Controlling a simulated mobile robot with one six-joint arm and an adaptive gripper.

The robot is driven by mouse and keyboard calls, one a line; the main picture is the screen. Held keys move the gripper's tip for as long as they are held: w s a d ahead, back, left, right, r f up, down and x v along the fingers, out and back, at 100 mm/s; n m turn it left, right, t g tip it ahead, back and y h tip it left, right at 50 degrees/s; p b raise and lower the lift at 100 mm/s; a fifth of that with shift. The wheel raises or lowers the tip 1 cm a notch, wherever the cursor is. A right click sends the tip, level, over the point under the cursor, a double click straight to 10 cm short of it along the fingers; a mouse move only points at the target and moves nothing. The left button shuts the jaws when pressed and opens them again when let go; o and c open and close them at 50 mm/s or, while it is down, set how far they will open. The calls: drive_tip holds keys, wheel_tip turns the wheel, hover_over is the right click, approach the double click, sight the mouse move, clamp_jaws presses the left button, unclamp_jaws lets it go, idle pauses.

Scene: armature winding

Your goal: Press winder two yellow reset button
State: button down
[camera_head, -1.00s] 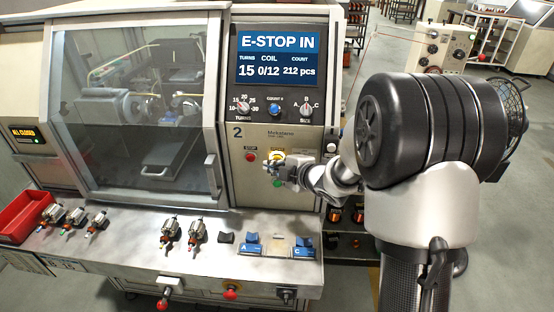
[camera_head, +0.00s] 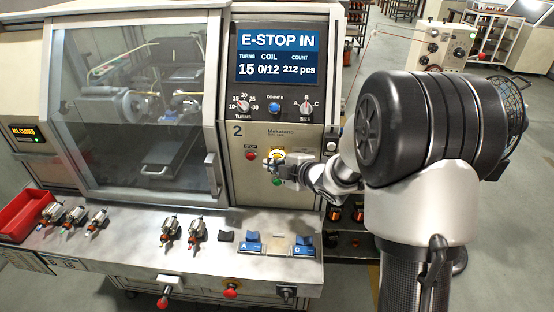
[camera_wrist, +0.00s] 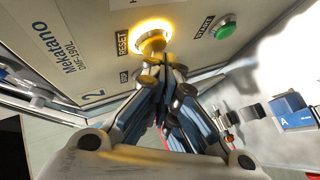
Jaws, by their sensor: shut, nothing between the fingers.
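Winder two (camera_head: 237,131) bears a large "2" on its panel, and its screen (camera_head: 277,55) reads "E-STOP IN". In the wrist view the reset button (camera_wrist: 150,36) glows yellow beside the word "RESET". My gripper (camera_head: 272,169) is shut and empty. In the wrist view its fingertips (camera_wrist: 162,62) are at the button's lower edge; I cannot tell whether they touch it. The green start button (camera_wrist: 223,28) is to the right there.
Several armatures (camera_head: 171,231) lie on the front ledge, with a red bin (camera_head: 28,222) at the left and blue holders (camera_head: 250,243) marked A and C. Red mushroom knobs (camera_head: 231,290) sit below the ledge. The glass door (camera_head: 135,110) is closed.

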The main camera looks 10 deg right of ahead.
drive_tip(key=shift+w, duration=0.1)
idle(0.3)
drive_tip(key=shift+w+d, duration=0.15)
drive_tip(key=shift+w, duration=0.1)
idle(0.4)
drive_tip(key=shift+s+b, duration=0.3)
drive_tip(key=s+a+b, duration=0.2)
drive_tip(key=s, duration=0.3)
drive_tip(key=shift+s, duration=0.35)
